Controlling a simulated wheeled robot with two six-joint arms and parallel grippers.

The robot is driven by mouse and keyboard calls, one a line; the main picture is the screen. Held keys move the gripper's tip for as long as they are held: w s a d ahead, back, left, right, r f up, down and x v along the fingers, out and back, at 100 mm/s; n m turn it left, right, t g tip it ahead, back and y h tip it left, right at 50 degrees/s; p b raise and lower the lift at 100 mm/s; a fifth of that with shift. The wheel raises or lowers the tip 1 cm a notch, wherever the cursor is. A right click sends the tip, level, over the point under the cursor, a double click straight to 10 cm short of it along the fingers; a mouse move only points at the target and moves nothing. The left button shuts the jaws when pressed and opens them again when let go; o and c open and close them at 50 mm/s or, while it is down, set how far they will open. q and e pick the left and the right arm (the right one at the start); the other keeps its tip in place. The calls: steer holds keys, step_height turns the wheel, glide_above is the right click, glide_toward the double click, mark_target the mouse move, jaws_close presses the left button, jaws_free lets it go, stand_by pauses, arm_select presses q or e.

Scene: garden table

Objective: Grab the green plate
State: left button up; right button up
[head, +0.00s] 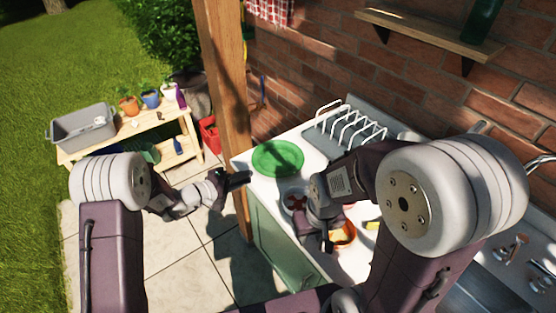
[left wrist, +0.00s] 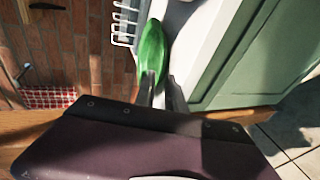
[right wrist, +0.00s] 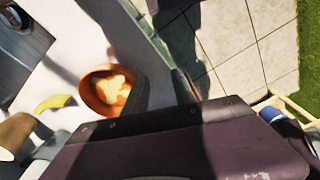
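The green plate (head: 278,158) lies on the white counter near its left end, in front of the dish rack. It also shows in the left wrist view (left wrist: 152,48), past the fingertips. My left gripper (head: 240,180) is at the counter's left edge, just left of the plate. Its fingers (left wrist: 160,92) are apart with nothing held, and the plate's near edge lines up with the gap; whether they touch is unclear. My right gripper (right wrist: 162,88) is open and empty, over the counter's front edge beside an orange bowl (right wrist: 105,90).
A white dish rack (head: 345,130) stands behind the plate. A wooden post (head: 222,80) rises close behind my left gripper. A wooden bench (head: 130,135) with pots stands left.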

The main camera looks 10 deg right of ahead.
mark_target(261, 172)
arm_select(q)
steer(key=x, duration=0.5)
steer(key=shift+w+d+f, duration=0.1)
steer(key=shift+d+f, duration=0.05)
steer(key=shift+d, duration=0.25)
jaws_close()
stand_by(0.9)
step_height(261, 172, up, 10)
stand_by(0.5)
